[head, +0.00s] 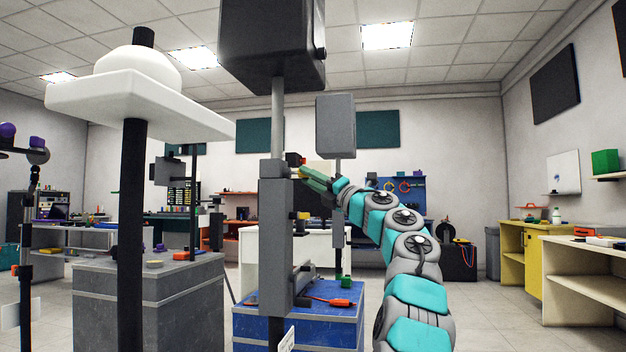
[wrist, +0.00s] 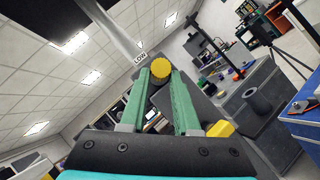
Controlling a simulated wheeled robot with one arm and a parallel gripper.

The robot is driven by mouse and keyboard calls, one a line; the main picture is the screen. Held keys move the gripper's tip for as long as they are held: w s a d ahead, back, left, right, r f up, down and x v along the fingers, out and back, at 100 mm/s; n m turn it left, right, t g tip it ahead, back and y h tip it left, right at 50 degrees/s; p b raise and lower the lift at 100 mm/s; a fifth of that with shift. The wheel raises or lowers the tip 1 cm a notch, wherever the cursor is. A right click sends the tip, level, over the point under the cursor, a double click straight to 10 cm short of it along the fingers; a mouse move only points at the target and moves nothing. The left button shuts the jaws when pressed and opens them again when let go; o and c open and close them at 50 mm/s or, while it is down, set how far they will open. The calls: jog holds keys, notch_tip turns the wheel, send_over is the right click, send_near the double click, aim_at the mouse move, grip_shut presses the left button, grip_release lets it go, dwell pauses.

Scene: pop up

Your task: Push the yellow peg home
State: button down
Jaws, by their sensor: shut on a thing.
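My gripper (head: 304,174) reaches in from the right to a tall grey post (head: 274,235) in the head view. In the wrist view its green fingers (wrist: 160,76) close around a round yellow peg (wrist: 160,70), whose end faces the camera. The peg's far end and how deep it sits are hidden. A second yellow piece (head: 302,215) sticks out of the post lower down in the head view. A yellow block (wrist: 220,128) beside the right finger in the wrist view may be the same piece.
A big black box (head: 272,42) tops the rod above the post. A "LOW" label (wrist: 140,57) shows beyond the fingers. A blue bench (head: 310,325) holds an orange-handled tool (head: 330,301). A white dish-like stand (head: 140,100) rises at left, near a grey cabinet (head: 150,300).

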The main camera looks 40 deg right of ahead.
jog(key=shift+w+a, duration=0.6)
jog(key=shift+w, duration=0.1)
jog(key=shift+w+a, duration=0.15)
dwell(0.3)
jog(key=c, duration=0.6)
grip_release()
jog(key=shift+o, duration=0.2)
jog(key=b+v, duration=0.2)
jog(key=v, duration=0.5)
jog(key=shift+s+f, duration=0.2)
jog(key=shift+s, duration=0.15)
